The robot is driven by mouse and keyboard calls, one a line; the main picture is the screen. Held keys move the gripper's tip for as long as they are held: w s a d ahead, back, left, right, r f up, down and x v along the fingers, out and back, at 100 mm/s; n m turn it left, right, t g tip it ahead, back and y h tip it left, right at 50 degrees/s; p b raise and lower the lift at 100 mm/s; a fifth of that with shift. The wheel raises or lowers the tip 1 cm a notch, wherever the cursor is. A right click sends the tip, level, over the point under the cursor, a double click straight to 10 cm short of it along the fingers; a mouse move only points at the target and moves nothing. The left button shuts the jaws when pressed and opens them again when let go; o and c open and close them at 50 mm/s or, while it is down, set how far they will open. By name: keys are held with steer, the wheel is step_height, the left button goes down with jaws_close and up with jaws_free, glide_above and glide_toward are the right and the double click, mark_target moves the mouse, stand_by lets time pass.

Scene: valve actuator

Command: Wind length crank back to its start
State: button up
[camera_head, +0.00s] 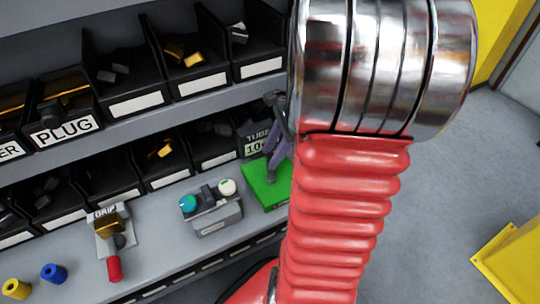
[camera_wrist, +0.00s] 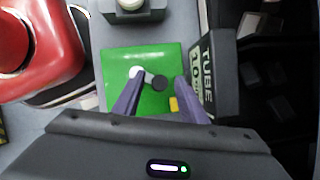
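A green plate (camera_wrist: 115,62) lies on the bench under my gripper. On it, in the wrist view, is a small crank (camera_wrist: 149,77) with a white round end and a black round knob, joined by a grey bar. This seems to be the length crank; no label on it is readable. My gripper (camera_wrist: 159,78) has purple fingers spread apart, one on each side of the black knob, with gaps showing. Whether the tips are down at the knob's height is unclear. In the head view the green plate (camera_head: 262,195) is partly hidden by my arm.
A black bin labelled TUBE (camera_wrist: 203,75) stands close beside the right finger. A grey box with teal and white knobs (camera_head: 215,212) stands left of the plate. A GRIP fixture with red handle (camera_head: 114,266) stands farther left. Shelves of black bins (camera_head: 135,85) rise behind.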

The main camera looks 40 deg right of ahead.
steer(key=shift+w+a+f, duration=0.15)
steer(key=shift+a+f, duration=0.1)
steer(key=shift+f, duration=0.4)
steer(key=shift+c, duration=0.3)
jaws_close()
